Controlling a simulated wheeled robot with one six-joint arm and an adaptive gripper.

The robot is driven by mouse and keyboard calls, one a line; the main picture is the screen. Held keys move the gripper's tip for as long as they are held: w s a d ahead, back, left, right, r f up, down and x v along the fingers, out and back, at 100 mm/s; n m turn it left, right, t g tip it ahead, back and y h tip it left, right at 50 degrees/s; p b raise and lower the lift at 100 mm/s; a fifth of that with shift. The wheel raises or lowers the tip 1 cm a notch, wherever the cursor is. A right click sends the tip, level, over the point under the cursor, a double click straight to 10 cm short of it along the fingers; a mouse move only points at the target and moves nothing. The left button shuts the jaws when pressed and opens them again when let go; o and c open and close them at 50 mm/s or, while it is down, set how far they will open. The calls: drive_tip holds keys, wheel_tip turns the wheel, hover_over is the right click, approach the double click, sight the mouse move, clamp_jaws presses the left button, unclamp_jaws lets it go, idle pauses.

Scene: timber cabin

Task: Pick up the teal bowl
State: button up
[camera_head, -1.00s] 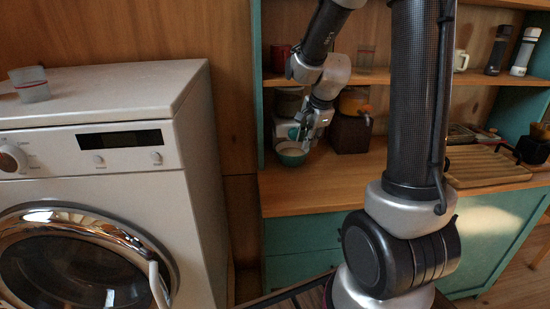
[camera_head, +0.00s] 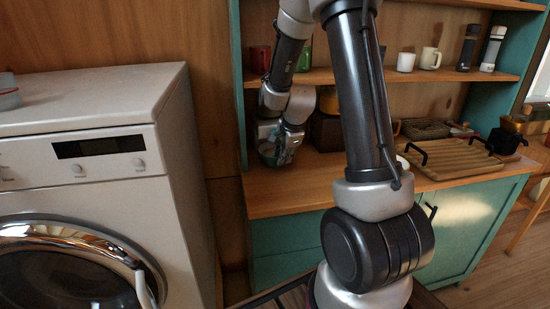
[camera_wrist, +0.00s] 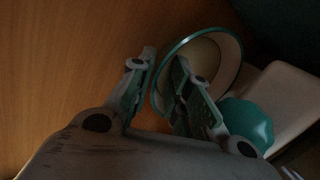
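The teal bowl with a pale inside (camera_wrist: 212,56) shows at the upper middle of the wrist view, partly covered by a finger. My gripper (camera_wrist: 165,60) is open, with its fingers on either side of the bowl's near rim. The right finger reaches over the bowl's inside and the left finger is outside it. I cannot tell whether either finger touches the wall. In the head view, my gripper is low over the left end of the wooden counter (camera_head: 300,190) and mostly hides the bowl.
A rounded teal object (camera_wrist: 248,122) and a pale flat-sided object (camera_wrist: 287,98) lie close to the bowl's right. A slatted wooden tray (camera_head: 462,160) is farther right on the counter. A shelf with mugs (camera_head: 430,58) hangs above. A washing machine (camera_head: 90,150) stands left.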

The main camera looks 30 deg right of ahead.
clamp_jaws()
drive_tip(key=shift+r, duration=0.15)
